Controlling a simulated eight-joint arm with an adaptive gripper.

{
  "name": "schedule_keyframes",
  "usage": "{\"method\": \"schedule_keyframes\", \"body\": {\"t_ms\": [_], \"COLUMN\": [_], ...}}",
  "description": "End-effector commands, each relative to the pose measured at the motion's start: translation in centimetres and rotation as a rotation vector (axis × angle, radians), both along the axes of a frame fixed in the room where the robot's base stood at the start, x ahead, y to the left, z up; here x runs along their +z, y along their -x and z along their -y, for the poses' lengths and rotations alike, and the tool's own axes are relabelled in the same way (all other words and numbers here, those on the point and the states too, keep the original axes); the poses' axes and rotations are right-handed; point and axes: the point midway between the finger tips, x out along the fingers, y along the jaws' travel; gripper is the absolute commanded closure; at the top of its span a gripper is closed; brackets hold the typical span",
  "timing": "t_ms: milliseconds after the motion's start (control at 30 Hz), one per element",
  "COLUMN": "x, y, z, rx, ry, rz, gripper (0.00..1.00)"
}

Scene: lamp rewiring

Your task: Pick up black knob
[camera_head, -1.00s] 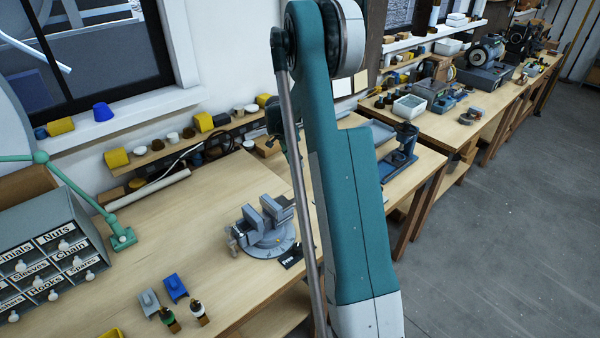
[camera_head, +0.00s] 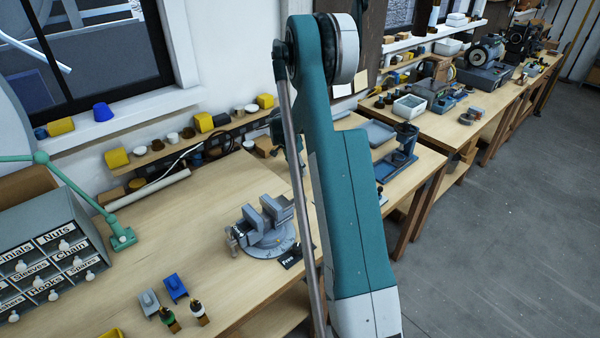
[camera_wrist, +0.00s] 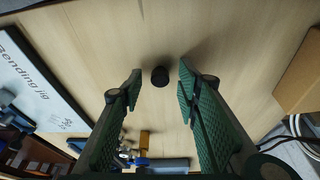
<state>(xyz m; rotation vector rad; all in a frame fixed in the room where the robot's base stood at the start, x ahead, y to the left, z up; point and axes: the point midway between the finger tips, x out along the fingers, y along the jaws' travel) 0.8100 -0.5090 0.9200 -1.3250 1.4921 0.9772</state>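A small round black knob (camera_wrist: 160,76) sits on the light wooden bench top in the wrist view. My gripper (camera_wrist: 158,88) is open, with its two green textured fingers on either side of the knob. I cannot tell the height of the fingertips above the bench. In the head view my arm stands in front of that part of the bench, and I cannot make out the knob there.
The bench around the knob is clear. In the head view a grey vise (camera_head: 265,226) stands on the near bench.

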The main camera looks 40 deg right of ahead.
Motion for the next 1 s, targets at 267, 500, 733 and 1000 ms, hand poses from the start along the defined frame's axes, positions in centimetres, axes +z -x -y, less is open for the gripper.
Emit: {"method": "schedule_keyframes", "body": {"t_ms": [267,500,733,1000], "x": [0.01,0.01,0.01,0.07], "y": [0.00,0.00,0.00,0.00], "z": [0.01,0.01,0.01,0.01], "rx": [0.000,0.000,0.000,0.000], "ry": [0.000,0.000,0.000,0.000], "rz": [0.000,0.000,0.000,0.000], "gripper": [0.67,0.73,0.91,0.91]}}
